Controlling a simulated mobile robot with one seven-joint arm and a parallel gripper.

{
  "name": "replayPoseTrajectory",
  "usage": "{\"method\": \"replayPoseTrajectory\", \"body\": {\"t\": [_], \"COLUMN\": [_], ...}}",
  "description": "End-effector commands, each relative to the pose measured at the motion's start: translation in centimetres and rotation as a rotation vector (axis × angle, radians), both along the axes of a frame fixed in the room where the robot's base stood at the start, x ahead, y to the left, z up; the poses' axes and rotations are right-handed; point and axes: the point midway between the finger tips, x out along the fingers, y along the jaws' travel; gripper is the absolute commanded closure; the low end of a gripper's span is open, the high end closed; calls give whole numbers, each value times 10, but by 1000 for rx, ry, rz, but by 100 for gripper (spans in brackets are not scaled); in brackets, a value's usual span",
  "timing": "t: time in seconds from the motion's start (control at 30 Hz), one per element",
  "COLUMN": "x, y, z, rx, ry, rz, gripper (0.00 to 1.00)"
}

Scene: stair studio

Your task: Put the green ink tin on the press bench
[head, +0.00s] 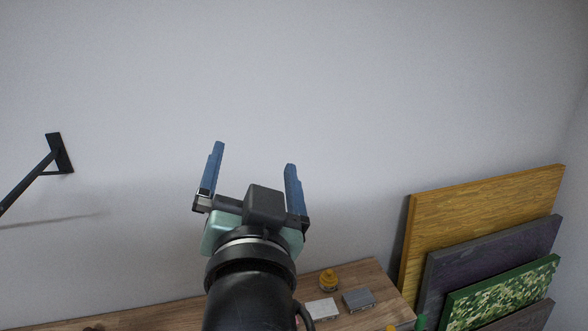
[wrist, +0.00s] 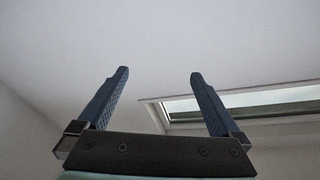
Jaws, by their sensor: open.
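My gripper (head: 252,178) is raised in front of the pale wall, its two blue fingers apart and nothing between them. In the wrist view my gripper (wrist: 160,95) is also open and empty, pointing toward the ceiling and a skylight. A small green thing (head: 421,322) shows at the bottom edge of the head view, at the right end of a wooden top; it is cut off, and I cannot tell whether it is the green ink tin. I cannot tell whether this wooden top (head: 376,283) is the press bench. My arm hides part of it.
A yellow tin (head: 329,282), a light grey block (head: 322,309) and a darker grey block (head: 358,299) are on the wooden top. Several large panels (head: 485,225) lean on the wall at right. A black wall bracket (head: 58,154) with a rail is at left.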

Motion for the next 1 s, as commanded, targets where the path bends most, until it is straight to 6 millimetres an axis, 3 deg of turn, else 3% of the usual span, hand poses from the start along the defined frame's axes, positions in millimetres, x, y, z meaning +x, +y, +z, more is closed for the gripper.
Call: {"method": "replayPoseTrajectory", "body": {"t": [0.03,0.1,0.2,0.33,0.47,0.77,1.0], "x": [-14,-38,-74,-107,-118,-117,-116], "y": [-11,-23,-35,-44,-46,-45,-44], "z": [50,103,159,196,206,206,161], "rx": [-63,-149,-246,-320,-345,-344,-341], "ry": [-153,-331,-529,-675,-721,-718,-717], "rz": [-32,-85,-167,-244,-272,-270,-263], "gripper": [0,0,0,0,0,0,0]}}
